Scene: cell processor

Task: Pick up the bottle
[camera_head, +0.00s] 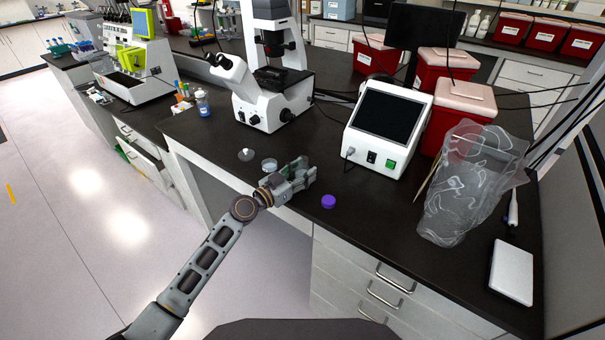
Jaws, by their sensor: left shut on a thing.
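My left gripper (305,174) reaches over the front part of the black bench, fingers pointing right. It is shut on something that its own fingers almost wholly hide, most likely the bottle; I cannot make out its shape. A purple cap (328,201) lies on the bench just right of and nearer than the fingers, apart from them. A small clear round dish or jar (268,165) stands just behind the gripper's wrist. My right gripper is not in view.
A white microscope (255,100) stands behind the gripper. A white device with a dark screen (389,125) stands to its right. A crumpled clear bag (465,190) and a white flat box (511,272) are at the right. The bench front around the purple cap is clear.

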